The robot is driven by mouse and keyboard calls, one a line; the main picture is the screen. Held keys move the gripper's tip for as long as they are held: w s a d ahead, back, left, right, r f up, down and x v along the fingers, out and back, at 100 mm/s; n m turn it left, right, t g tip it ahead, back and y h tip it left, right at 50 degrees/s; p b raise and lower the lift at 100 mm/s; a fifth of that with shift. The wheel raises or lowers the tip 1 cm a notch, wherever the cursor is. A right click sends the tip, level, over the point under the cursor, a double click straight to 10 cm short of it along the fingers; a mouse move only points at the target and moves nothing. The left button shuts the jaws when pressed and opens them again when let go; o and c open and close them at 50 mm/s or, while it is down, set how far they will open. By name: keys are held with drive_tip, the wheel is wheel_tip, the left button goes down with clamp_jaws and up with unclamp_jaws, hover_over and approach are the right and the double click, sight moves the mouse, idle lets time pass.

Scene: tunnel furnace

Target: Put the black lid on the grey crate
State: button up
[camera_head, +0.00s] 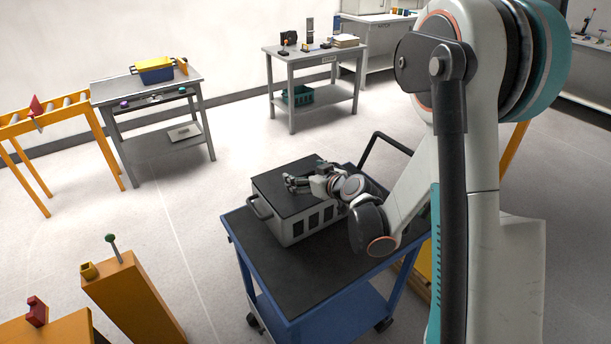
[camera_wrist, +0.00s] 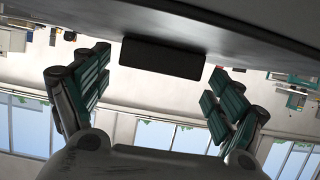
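The grey crate (camera_head: 287,233), with square openings in its side, stands on a blue cart. The flat black lid (camera_head: 271,191) lies on top of the crate and covers it. In the wrist view a dark surface, likely the lid (camera_wrist: 245,30), crosses the top, with a black block like a handle (camera_wrist: 160,58) on it. My gripper (camera_head: 293,183) is just above the lid. Its fingers (camera_wrist: 158,75) are spread apart, one on each side of the black block, with gaps between. The block is hidden by my gripper in the head view.
The blue cart (camera_head: 262,265) has bare dark top in front of the crate and a black push handle (camera_head: 385,142) behind. A grey table with a blue and yellow bin (camera_head: 155,72), another grey table (camera_head: 318,60) and orange stands (camera_head: 135,298) stand around. Floor between is clear.

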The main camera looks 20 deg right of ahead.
idle(0.4)
drive_tip(key=shift+r+p, duration=0.65)
drive_tip(key=shift+p, duration=0.1)
drive_tip(key=p+v, duration=0.2)
drive_tip(key=v, duration=1)
